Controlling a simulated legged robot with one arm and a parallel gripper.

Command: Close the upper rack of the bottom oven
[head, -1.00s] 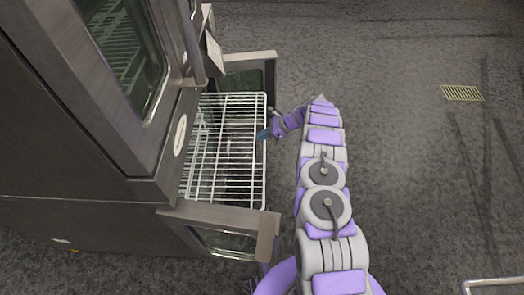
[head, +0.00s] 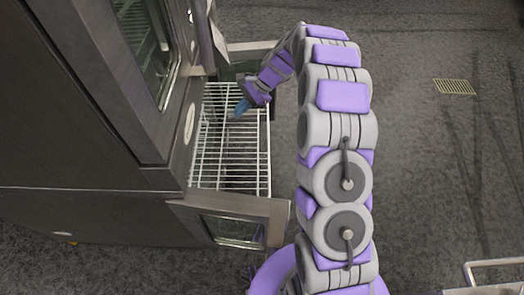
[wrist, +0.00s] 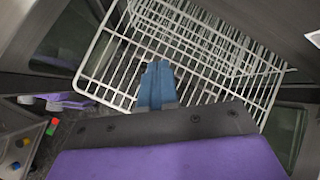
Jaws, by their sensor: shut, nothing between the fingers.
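The bottom oven (head: 95,215) stands open at the left of the head view. A white wire rack (head: 232,163) sticks out of it between two open doors, a near door (head: 232,207) and a far door (head: 255,47). My gripper (head: 241,107) is over the far part of the rack, inside its front edge. Its blue fingers are together with nothing between them. In the wrist view the gripper (wrist: 158,68) points at the rack (wrist: 205,62), its fingertips over the wires. I cannot tell whether they touch it. The oven's inside is mostly hidden.
The upper oven (head: 95,75) with its glass door stands above the open one. The grey floor to the right is clear, with a floor grate (head: 455,87) far right. A metal rail (head: 490,278) shows at the lower right corner.

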